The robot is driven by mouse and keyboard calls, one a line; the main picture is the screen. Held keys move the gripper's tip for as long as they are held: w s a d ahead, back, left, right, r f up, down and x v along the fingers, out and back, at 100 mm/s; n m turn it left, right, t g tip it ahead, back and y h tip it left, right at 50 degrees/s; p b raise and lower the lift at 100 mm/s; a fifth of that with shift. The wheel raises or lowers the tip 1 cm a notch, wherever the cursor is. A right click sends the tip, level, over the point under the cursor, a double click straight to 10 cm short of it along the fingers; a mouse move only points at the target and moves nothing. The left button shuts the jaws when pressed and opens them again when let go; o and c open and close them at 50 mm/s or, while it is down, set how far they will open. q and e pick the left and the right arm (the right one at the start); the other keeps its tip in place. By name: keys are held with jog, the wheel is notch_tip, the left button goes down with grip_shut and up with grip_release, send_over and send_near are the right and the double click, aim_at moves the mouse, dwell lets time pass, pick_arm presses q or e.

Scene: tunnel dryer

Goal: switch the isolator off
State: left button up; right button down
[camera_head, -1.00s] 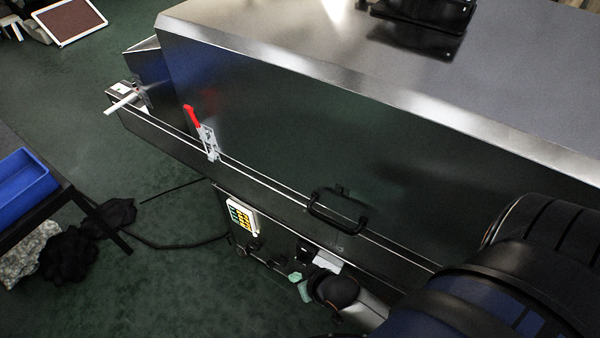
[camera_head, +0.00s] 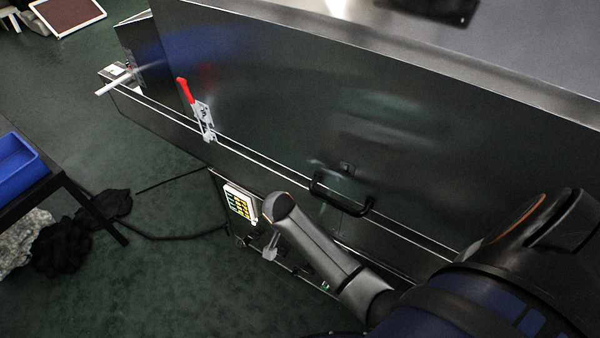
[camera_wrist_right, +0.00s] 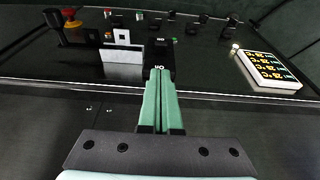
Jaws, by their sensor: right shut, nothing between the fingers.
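In the right wrist view my right gripper (camera_wrist_right: 160,82) is shut and empty. Its green fingertips are right at a black block (camera_wrist_right: 159,56) on the control panel, which carries white upside-down "ON" lettering. The fingertips overlap the block's near edge; I cannot tell whether they touch it. A red-and-yellow control (camera_wrist_right: 71,28) sits at the panel's far left. I cannot tell for certain which control is the isolator. In the head view my right arm covers much of the panel, and the fingertips cannot be made out. My left gripper is not in view.
Several black knobs stand along the panel, beside a lit temperature display (camera_wrist_right: 268,68), also visible in the head view (camera_head: 240,203). Above the panel are a black handle (camera_head: 341,195) and a red-handled clamp (camera_head: 186,91) on the dryer. A blue bin (camera_head: 18,168) stands left.

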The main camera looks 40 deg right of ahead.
jog(key=b+x, duration=0.3)
jog(key=x, duration=0.5)
jog(key=shift+f, duration=0.2)
jog(key=shift+d+f, duration=0.15)
jog(key=shift+f, duration=0.2)
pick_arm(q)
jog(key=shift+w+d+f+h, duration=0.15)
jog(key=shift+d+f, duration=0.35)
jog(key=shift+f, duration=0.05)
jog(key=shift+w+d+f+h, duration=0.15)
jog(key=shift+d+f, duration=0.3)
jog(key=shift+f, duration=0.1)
pick_arm(e)
jog(key=shift+w+d+f, duration=0.1)
jog(key=shift+f, duration=0.2)
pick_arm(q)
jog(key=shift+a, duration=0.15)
